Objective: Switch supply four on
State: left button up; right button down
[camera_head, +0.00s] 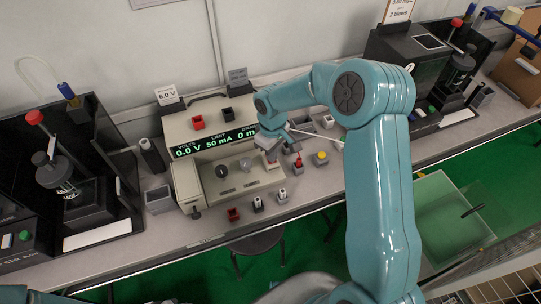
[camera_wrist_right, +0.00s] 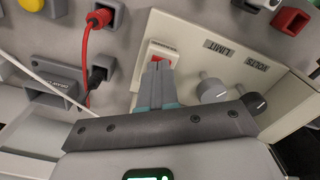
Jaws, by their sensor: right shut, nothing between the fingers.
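The power supply (camera_head: 185,182) is a beige box on the bench, with a lit green display (camera_head: 215,141) reading 0.0 V, 50 mA and 0 m, the rest covered by my arm. Its front panel also shows in the right wrist view (camera_wrist_right: 230,62). There a red switch (camera_wrist_right: 156,59) sits in a white surround. My right gripper (camera_wrist_right: 158,68) is shut and empty, its fingertips right at the switch's lower edge; I cannot tell whether they touch it. In the head view the right gripper (camera_head: 270,152) is over the panel's right end. My left gripper is out of view.
A dark knob (camera_head: 221,171) and a light knob (camera_head: 246,165) are left of the switch. A red plug and lead (camera_wrist_right: 100,18) and a thin pale lead run close by. Small terminal blocks (camera_head: 258,204) line the bench front. Black testers (camera_head: 75,190) stand at either side.

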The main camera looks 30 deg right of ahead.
notch_tip(320, 180, up, 7)
jog(key=p, duration=0.3)
jog(key=shift+f+p, duration=0.2)
jog(key=shift+p, duration=0.2)
jog(key=shift+s, duration=0.1)
